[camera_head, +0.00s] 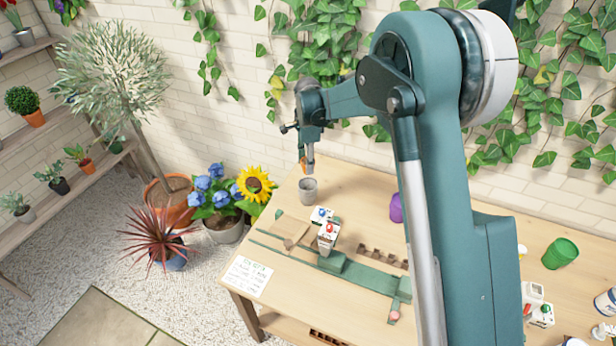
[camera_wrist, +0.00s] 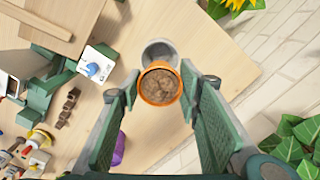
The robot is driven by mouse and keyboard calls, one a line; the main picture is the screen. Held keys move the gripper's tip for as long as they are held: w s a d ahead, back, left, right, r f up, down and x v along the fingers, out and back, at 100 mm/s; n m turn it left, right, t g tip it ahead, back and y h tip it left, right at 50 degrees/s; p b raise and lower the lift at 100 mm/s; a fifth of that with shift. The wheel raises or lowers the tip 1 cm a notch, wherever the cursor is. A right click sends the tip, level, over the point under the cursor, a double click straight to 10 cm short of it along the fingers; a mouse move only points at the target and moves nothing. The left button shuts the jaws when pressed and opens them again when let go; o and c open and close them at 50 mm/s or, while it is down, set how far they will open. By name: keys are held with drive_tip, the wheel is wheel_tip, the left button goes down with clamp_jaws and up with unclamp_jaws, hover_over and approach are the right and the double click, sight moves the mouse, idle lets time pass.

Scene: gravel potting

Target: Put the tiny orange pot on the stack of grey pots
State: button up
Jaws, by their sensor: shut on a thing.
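The tiny orange pot (camera_wrist: 160,98), with brown filling inside, is between the fingertips of my gripper (camera_head: 307,159) in the wrist view. My gripper is shut on it, and only a small bit of orange shows in the head view. The stack of grey pots (camera_head: 309,191) stands on the table near its far left corner, just below my gripper. In the wrist view the grey rim (camera_wrist: 158,48) shows partly behind the orange pot. The fingers hide much of the pot in the head view, so I cannot tell the exact gap between pot and stack.
A purple pot (camera_head: 396,207) is to the right, a green pot (camera_head: 560,253) farther right. Bare table surrounds the stack.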

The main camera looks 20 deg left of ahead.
drive_tip(key=shift+f, duration=1.5)
drive_tip(key=shift+f, duration=1.85)
drive_tip(key=shift+f, duration=0.15)
drive_tip(key=o, duration=0.9)
wheel_tip(320, 180, up, 12)
drive_tip(key=shift+r, duration=0.2)
